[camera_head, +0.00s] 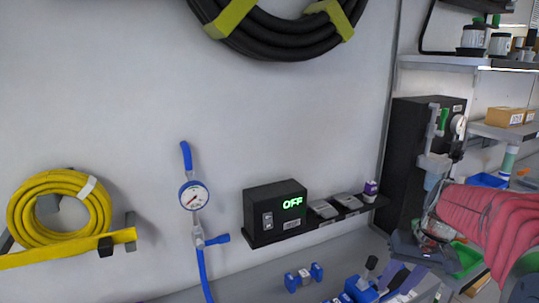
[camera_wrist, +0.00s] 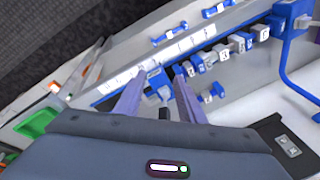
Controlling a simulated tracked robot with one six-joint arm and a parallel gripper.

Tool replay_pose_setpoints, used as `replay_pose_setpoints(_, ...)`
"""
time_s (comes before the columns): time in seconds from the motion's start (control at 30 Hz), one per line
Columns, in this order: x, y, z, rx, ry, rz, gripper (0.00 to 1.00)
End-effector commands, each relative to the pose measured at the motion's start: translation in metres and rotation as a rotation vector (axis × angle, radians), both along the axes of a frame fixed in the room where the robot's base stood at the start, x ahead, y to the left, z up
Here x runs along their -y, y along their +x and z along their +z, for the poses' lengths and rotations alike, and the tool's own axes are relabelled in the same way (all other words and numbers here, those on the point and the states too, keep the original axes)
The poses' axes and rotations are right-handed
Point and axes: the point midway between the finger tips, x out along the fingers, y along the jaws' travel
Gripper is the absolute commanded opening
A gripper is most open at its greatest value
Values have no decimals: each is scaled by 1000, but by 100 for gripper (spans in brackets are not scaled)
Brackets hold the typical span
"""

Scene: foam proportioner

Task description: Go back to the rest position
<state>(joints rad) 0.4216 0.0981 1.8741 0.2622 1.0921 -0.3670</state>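My gripper (camera_wrist: 158,80) shows in the wrist view as two purple fingers set apart, with no object clearly held between them. It also shows at the lower right of the head view (camera_head: 390,283), at the end of my red-sleeved arm. The fingers point at a row of blue and grey valve parts (camera_wrist: 210,62). A blue fitting (camera_wrist: 158,92) shows in the gap between the fingers, and I cannot tell if they touch it. The black box (camera_head: 275,213) on the wall reads OFF in green.
A pressure gauge (camera_head: 194,195) with a blue hose is on the wall, left of the box. A yellow hose coil (camera_head: 60,205) hangs at the far left. A black cabinet (camera_head: 408,150) stands behind my arm. A green bin (camera_wrist: 38,122) lies left in the wrist view.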

Motion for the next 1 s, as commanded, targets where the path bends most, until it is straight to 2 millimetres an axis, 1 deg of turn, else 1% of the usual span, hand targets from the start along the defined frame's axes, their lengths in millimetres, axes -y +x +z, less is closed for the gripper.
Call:
replay_pose_setpoints(0.03,-8,-10,2,1,-15,-11,36)
replay_pose_setpoints(0.1,-16,-21,3,2,-33,-30,36)
replay_pose_setpoints(0.5,-60,-86,10,49,-128,-80,36)
replay_pose_setpoints(0.77,-85,-124,11,105,-175,-68,36)
replay_pose_setpoints(1.0,-107,-157,11,169,-209,-17,36)
